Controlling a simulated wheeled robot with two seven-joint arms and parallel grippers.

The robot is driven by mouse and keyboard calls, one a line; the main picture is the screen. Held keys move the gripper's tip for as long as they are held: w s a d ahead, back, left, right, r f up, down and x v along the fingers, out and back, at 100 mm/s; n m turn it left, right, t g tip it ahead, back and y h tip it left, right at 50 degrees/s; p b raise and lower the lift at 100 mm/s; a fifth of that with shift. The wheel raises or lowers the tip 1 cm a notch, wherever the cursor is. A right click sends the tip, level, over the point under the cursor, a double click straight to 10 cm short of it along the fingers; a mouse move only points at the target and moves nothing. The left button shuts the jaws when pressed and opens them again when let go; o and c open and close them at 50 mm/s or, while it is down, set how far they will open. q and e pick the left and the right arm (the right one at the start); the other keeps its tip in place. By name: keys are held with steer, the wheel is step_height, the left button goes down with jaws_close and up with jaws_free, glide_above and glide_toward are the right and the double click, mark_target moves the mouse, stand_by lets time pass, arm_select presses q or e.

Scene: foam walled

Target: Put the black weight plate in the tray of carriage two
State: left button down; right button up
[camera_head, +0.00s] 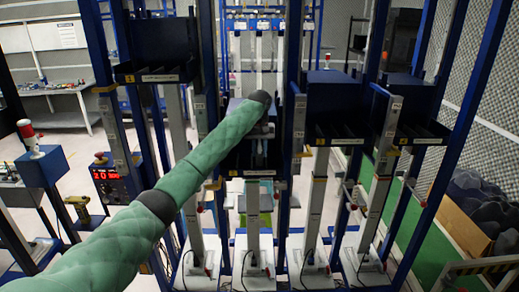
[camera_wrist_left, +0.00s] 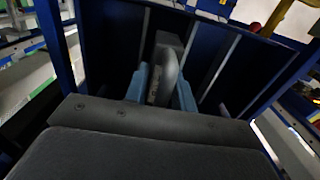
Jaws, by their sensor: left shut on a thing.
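My left gripper (camera_wrist_left: 160,90) shows in the left wrist view with two light blue fingers shut on a dark grey, rounded plate (camera_wrist_left: 168,68), which stands on edge between them. The plate is inside a dark blue tray with upright dividers (camera_wrist_left: 218,68); whether it touches the tray floor cannot be told. In the head view my green padded left arm reaches to the tray of carriage two (camera_head: 252,172), in the middle. The gripper (camera_head: 261,150) is small and dark there, and the plate cannot be made out. My right gripper is not in view.
Other carriage trays stand at the left (camera_head: 160,77) and at the right (camera_head: 340,141) and far right (camera_head: 420,139). Blue upright posts (camera_head: 292,90) flank the middle tray closely.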

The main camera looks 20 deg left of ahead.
arm_select(q)
steer(key=shift+f, duration=0.5)
steer(key=c, duration=1.2)
jaws_free()
steer(key=shift+f, duration=0.1)
steer(key=shift+o, duration=0.2)
